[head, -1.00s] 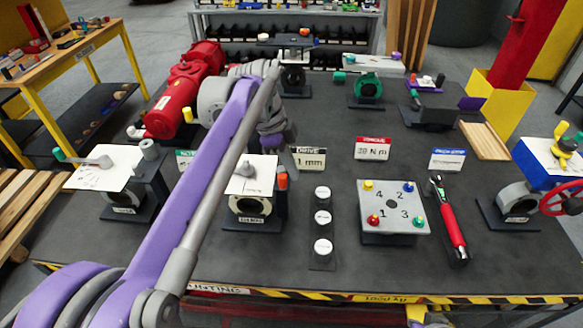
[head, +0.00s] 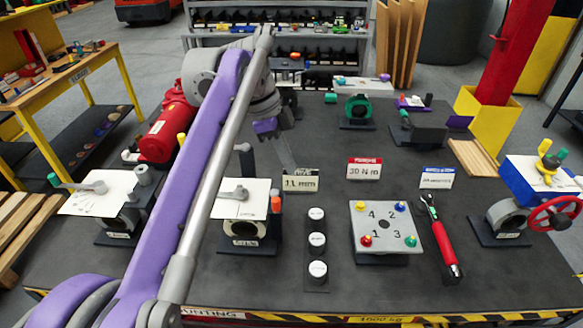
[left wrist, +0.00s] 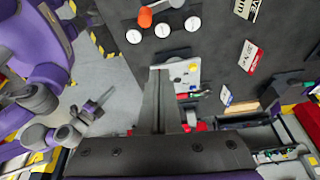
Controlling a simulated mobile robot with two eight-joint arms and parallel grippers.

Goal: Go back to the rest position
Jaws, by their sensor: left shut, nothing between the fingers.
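My left arm reaches up across the left of the head view. Its gripper (head: 287,158) hangs over the table, left of and behind the 11 mm sign, with its fingers shut and empty. In the left wrist view the shut grey fingers (left wrist: 157,100) point toward the plate numbered 1 to 4, with nothing between them. My right arm shows in the left wrist view as purple and grey links, and its gripper (left wrist: 98,104) is over the floor off the table's edge. It is too small to tell whether it is open.
The dark table (head: 330,215) holds a numbered plate (head: 385,227), a red-handled wrench (head: 440,240), three white-topped cylinders (head: 317,240) and a valve with a white card (head: 240,199). A red actuator (head: 168,125) stands behind my left arm. A red handwheel (head: 555,215) is at right.

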